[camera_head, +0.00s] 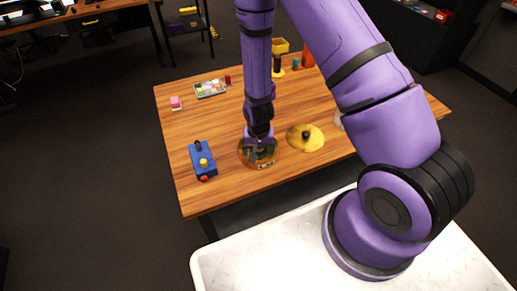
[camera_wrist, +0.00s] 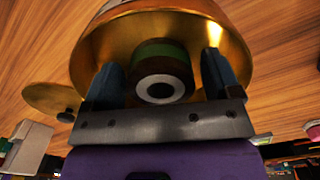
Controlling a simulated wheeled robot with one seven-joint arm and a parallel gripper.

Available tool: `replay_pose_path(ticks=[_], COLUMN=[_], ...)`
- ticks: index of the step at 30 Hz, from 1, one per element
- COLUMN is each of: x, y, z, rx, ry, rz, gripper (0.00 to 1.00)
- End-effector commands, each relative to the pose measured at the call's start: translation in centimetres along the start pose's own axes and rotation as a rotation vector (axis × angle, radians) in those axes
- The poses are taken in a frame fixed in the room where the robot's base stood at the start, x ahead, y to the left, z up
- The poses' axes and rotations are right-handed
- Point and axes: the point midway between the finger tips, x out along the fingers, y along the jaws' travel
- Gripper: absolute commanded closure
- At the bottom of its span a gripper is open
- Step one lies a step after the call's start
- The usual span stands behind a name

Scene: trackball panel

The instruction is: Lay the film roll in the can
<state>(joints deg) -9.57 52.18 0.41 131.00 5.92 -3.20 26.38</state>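The can (camera_head: 246,160) is a round, open, gold-coloured tin near the table's front edge; its shiny inner wall (camera_wrist: 99,52) shows in the wrist view. The film roll (camera_wrist: 152,50) is a dark cylinder with a green band and a pale ring around a dark hole on its near end. It is inside the can's rim, hole end towards my wrist; whether it touches the floor is unclear. My gripper (camera_wrist: 161,82) points down into the can. Its fingers stand on either side of the roll with visible gaps. In the head view my gripper (camera_head: 259,142) partly covers the can.
A yellow disc with a black knob (camera_head: 306,134) lies just right of the can. A blue box with knobs (camera_head: 202,164) is to the left. A tray of coloured pieces (camera_head: 210,88), a pink block (camera_head: 176,102) and a red item stand farther back. Bare wood lies between.

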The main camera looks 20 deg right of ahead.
Motion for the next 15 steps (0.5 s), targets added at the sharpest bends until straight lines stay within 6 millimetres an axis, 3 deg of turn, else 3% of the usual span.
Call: replay_pose_path(ticks=[10, 15], x=[-0.3, -1.9], y=[0.0, -0.1], z=[0.0, -0.1], rx=[0.0, 0.0], ry=[0.001, 0.003], rz=[0.0, -0.002], gripper=[0.16, 0.16])
